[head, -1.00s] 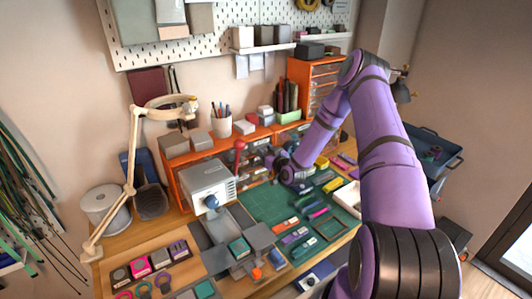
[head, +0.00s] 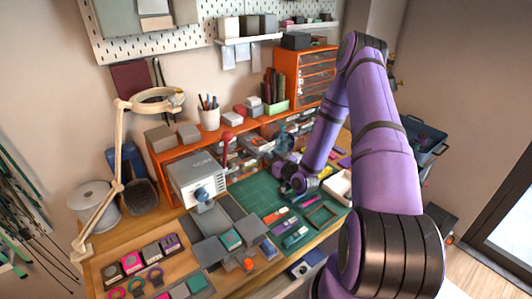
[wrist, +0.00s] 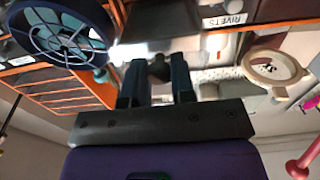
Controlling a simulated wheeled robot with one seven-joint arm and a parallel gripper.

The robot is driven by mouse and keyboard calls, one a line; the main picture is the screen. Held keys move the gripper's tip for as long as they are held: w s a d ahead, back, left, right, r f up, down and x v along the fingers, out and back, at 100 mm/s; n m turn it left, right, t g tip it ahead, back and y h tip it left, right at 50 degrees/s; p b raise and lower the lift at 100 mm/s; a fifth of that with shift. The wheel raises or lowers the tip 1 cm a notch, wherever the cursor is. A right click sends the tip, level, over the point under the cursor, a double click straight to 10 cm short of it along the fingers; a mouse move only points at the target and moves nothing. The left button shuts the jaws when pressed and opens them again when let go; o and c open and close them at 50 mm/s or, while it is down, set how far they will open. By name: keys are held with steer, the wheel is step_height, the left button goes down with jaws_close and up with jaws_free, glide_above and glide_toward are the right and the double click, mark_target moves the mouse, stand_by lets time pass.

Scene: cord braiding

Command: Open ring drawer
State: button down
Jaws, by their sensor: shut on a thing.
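My gripper (wrist: 156,84) is shut on a small dark knob (wrist: 159,67), which shows between its two dark fingers in the wrist view. A pale, see-through drawer front (wrist: 197,58) appears behind the knob; its own label is not readable, so I cannot tell its contents. In the head view my gripper (head: 283,176) is low in front of the orange shelf unit (head: 188,142), above the back of the green mat. My wrist hides the fingertips and the drawer there.
A label reading RIVETS (wrist: 224,20) is beside the drawer in the wrist view. The green cutting mat (head: 250,195) holds several small tools. A grey machine (head: 196,178) stands left.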

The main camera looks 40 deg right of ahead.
steer(key=c, duration=1)
jaws_free()
steer(key=shift+o, duration=0.2)
steer(key=s, duration=1)
steer(key=shift+s+d, duration=0.15)
steer(key=shift+s, duration=0.2)
